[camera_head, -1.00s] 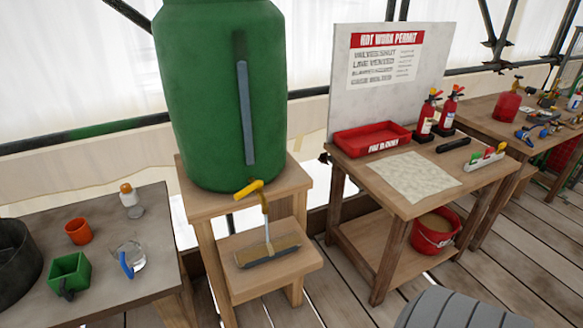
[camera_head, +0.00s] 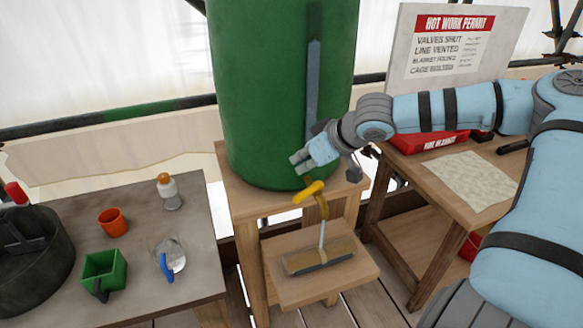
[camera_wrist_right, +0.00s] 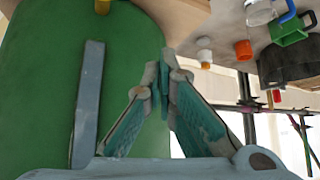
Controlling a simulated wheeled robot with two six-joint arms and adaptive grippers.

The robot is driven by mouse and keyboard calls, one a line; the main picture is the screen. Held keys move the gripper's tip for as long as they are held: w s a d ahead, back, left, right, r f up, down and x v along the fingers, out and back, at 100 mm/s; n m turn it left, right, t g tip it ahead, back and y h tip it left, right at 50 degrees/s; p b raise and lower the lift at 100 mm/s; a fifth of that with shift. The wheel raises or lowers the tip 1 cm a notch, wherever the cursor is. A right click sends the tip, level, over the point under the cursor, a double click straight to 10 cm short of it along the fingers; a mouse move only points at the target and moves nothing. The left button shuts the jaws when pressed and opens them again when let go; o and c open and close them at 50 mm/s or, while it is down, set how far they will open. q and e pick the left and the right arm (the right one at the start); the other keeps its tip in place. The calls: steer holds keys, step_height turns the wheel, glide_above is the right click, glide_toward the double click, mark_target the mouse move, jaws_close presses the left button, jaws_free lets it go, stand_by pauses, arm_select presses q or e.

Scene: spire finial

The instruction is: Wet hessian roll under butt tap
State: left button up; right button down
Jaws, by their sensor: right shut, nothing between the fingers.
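The green water butt (camera_head: 270,100) stands on a wooden stand and fills the left of the right wrist view (camera_wrist_right: 40,90). Its tap has a yellow lever (camera_head: 308,192) and a brass spout (camera_head: 322,208); a yellow bit shows at the top of the wrist view (camera_wrist_right: 102,6). The hessian roll (camera_head: 318,254) lies on the stand's lower shelf, below the spout. A thin pale stream runs from the spout to the roll. My right gripper (camera_head: 296,162) is shut and empty, in front of the butt, just above the lever and apart from it. My left gripper is not in view.
The left table holds an orange cup (camera_head: 112,221), a green box-shaped container (camera_head: 103,272), a clear jug with a blue handle (camera_head: 171,258), an orange-capped bottle (camera_head: 168,192) and a dark tub (camera_head: 30,260). The right table bears a pale cloth (camera_head: 468,180), partly behind my arm.

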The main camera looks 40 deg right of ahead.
mark_target(308, 192)
arm_select(q)
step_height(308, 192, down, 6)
steer(key=b, duration=0.5)
arm_select(e)
steer(key=d+x, duration=0.1)
steer(key=x, duration=0.8)
steer(key=shift+n+y, duration=0.4)
steer(key=shift+n, duration=0.2)
steer(key=s+p, duration=0.4)
steer(key=s, duration=0.1)
steer(key=shift+s+a+f, duration=0.1)
steer(key=shift+s+f, duration=0.05)
steer(key=shift+s, duration=0.1)
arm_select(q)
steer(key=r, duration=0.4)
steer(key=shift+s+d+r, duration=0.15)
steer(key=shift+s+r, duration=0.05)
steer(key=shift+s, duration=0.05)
arm_select(e)
steer(key=shift+s+f, duration=0.1)
steer(key=shift+f, duration=0.05)
